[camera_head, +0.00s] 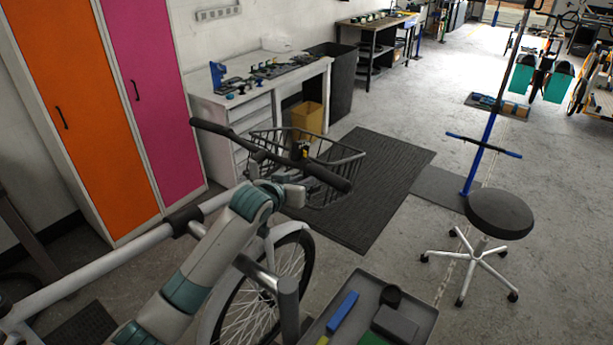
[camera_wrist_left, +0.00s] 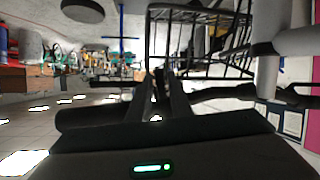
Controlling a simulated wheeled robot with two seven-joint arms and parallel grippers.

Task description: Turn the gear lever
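The cargo bike's black handlebar (camera_head: 255,151) runs across the middle of the head view, with a dark grip at each end. The right-hand grip (camera_head: 327,176) is close to my left gripper (camera_head: 292,190), which is just below the bar. In the left wrist view, the two dark fingers of the gripper (camera_wrist_left: 160,92) point at the bar, with a narrow gap between them. A small dark part shows between the fingertips. I cannot tell whether it is the gear lever or whether the fingers touch it. My right gripper is out of view.
A wire basket (camera_head: 340,160) is at the front of the bike, just beyond the bar. A grey tray (camera_head: 425,318) with tools stands close at the bottom. A black stool (camera_head: 500,215) is on the right. A workbench (camera_head: 235,105) and lockers (camera_head: 165,95) line the left wall.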

